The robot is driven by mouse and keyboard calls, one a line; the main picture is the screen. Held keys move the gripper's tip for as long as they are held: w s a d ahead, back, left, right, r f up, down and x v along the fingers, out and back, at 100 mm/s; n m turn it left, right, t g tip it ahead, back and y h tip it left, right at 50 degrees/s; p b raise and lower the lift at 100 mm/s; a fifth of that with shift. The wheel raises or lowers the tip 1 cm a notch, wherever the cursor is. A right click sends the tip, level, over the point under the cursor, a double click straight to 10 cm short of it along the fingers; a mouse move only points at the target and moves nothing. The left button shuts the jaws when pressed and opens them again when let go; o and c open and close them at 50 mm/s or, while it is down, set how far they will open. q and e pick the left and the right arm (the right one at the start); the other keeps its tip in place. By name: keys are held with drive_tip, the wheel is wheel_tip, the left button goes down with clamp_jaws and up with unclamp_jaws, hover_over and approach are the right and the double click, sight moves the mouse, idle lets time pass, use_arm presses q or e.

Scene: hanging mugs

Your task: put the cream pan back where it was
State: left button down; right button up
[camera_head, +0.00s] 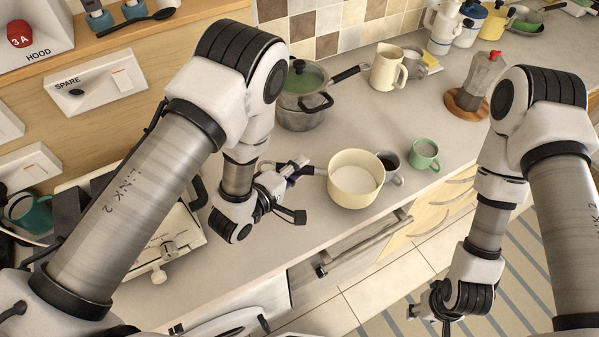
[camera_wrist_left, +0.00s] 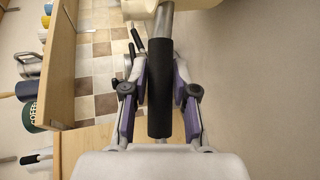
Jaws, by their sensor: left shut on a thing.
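The cream pan (camera_head: 355,180) is upright at the front of the counter, its handle pointing left. My left gripper (camera_head: 292,176) is shut on its black handle, which lies between the two fingers in the left wrist view (camera_wrist_left: 159,95). A piece of the pan's cream wall shows at the top of that view (camera_wrist_left: 140,8). I cannot tell whether the pan's base touches the counter. My right gripper (camera_head: 436,304) hangs low at the lower right, away from the pan; its fingers are too small and dark to read.
A dark grey mug (camera_head: 391,165) sits close to the pan's right side, with a green mug (camera_head: 425,153) beyond it. A lidded pot (camera_head: 302,98) stands behind. A cream jug (camera_head: 386,68) and a moka pot (camera_head: 479,80) stand farther back. Counter between them is clear.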

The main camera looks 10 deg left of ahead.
use_arm(q)
drive_tip(key=shift+w+a+f, duration=0.2)
drive_tip(key=shift+w+a, duration=0.15)
drive_tip(key=shift+w, duration=0.15)
drive_tip(key=shift+w+a+f+b, duration=0.35)
drive_tip(key=shift+w+a+b, duration=0.5)
drive_tip(key=shift+w+a, duration=0.7)
drive_tip(key=shift+w+a+f+b, duration=0.3)
drive_tip(key=shift+w+a+b, duration=0.7)
drive_tip(key=shift+w, duration=0.95)
drive_tip(key=shift+w+a+f+b, duration=0.35)
drive_tip(key=shift+w+a+b, duration=0.35)
drive_tip(key=shift+w+a, duration=0.95)
drive_tip(key=shift+d+f+b, duration=0.4)
drive_tip(key=shift+f+b, duration=0.2)
drive_tip(key=shift+f, duration=0.15)
drive_tip(key=c, duration=0.8)
unclamp_jaws()
drive_tip(key=shift+s, duration=0.2)
